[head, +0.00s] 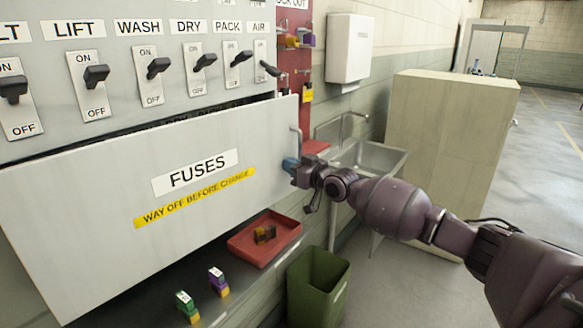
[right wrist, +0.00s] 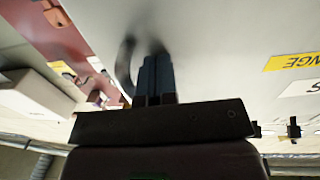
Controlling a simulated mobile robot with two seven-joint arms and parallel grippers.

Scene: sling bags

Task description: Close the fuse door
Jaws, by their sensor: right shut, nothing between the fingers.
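The fuse door (head: 90,205) is a wide grey panel labelled FUSES, with a yellow WAY OFF BEFORE CHANGE strip. It hangs below the switch row, tilted out from the cabinet, with a dark gap along its top edge. My right gripper (head: 290,164) is shut and empty at the door's right edge, close to or touching it. In the right wrist view the shut fingers (right wrist: 155,80) point at the door's grey face (right wrist: 225,50), beside a blurred curved handle (right wrist: 125,65). That handle (head: 296,140) also shows in the head view. My left gripper is out of view.
Below the door, a shelf holds a red tray (head: 285,236) with a dark fuse, plus green (head: 187,305) and purple (head: 218,280) fuses. A green bin (head: 318,290), a sink (head: 370,160) and a beige cabinet (head: 450,130) stand to the right. Open floor lies beyond.

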